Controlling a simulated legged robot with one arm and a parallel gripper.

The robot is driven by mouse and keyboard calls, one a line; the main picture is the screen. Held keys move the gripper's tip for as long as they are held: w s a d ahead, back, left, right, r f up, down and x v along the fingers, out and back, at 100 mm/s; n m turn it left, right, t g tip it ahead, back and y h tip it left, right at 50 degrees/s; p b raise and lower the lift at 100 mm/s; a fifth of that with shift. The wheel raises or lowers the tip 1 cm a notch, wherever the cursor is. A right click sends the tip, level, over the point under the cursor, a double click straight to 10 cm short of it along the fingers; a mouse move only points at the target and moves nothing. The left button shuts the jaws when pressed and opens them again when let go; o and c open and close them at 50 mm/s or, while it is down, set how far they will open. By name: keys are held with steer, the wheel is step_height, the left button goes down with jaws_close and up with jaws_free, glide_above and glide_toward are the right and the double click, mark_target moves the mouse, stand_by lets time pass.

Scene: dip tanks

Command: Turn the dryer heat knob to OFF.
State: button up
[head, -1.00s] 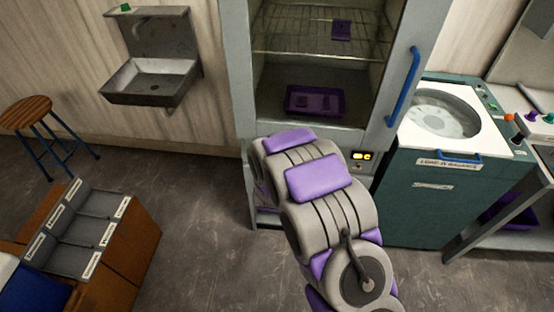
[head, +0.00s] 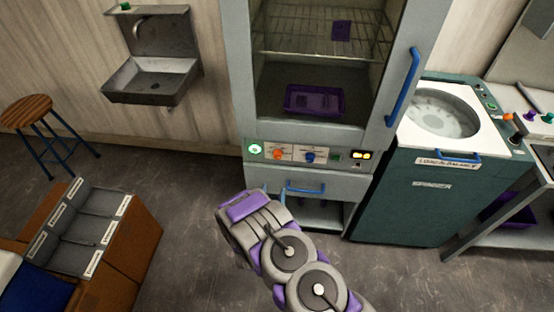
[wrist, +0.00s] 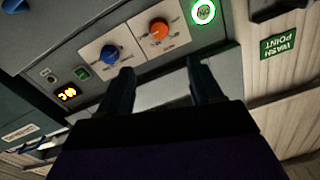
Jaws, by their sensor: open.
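The dryer is the tall grey cabinet with a control strip (head: 335,158) below its glass door. An orange knob (head: 277,154) and a blue knob (head: 309,157) sit on white plates there. Their labels are too small to read, so I cannot tell which is heat. In the wrist view the orange knob (wrist: 159,30) is ahead of my gripper (wrist: 160,66), roughly centred between its fingers, and the blue knob (wrist: 109,54) is to its left. My gripper is open and empty, apart from both knobs. In the head view my arm mostly hides the fingers.
A green lit button (head: 254,149) and a yellow display (head: 362,155) flank the knobs. A blue drawer handle (head: 306,187) is just below. The spinner (head: 420,195) stands at right, a sink (head: 152,80) at left. A crate-topped wooden cabinet (head: 125,245) is at lower left.

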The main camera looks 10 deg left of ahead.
mark_target(278, 157)
steer(key=w+b, duration=0.1)
steer(key=w, duration=0.4)
steer(key=w+b, duration=0.2)
steer(key=w, duration=0.4)
steer(key=w+b, duration=0.1)
steer(key=w, duration=0.4)
steer(key=shift+w+a, duration=0.25)
steer(key=shift+w, duration=0.05)
steer(key=shift+c, duration=0.5)
steer(key=c, duration=1)
steer(key=shift+o, duration=0.2)
